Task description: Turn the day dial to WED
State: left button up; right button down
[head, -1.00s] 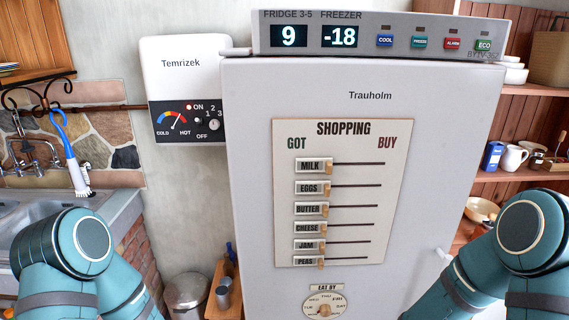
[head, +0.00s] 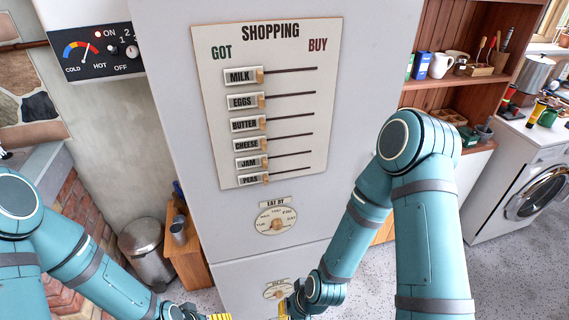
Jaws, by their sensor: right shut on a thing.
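The EAT BY dial (head: 276,221) is on the fridge door below the shopping board. It is a round cream plate with day names round its upper edge and a tan knob at the centre. The knob's pointing direction is too small to read. A second, smaller round dial (head: 278,292) is on the lower door, partly hidden. My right gripper (head: 284,309) is low at the bottom edge, just below that lower dial. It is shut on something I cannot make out. My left gripper (head: 220,317) shows only a yellow tip at the bottom edge, so its opening is hidden.
The shopping board (head: 268,105) with several sliders is above the EAT BY dial. A heater control panel (head: 95,50) is at upper left. A metal bin (head: 145,248) and a wooden stand (head: 182,240) are left of the fridge. A washing machine (head: 525,195) is at right.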

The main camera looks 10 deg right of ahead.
aim_at(276, 223)
jog(key=i+z, duration=0.1)
jog(key=z, duration=0.25)
jog(key=i+j+z, duration=0.15)
jog(key=z, duration=0.25)
jog(key=i+j+z, duration=0.1)
jog(key=z, duration=0.25)
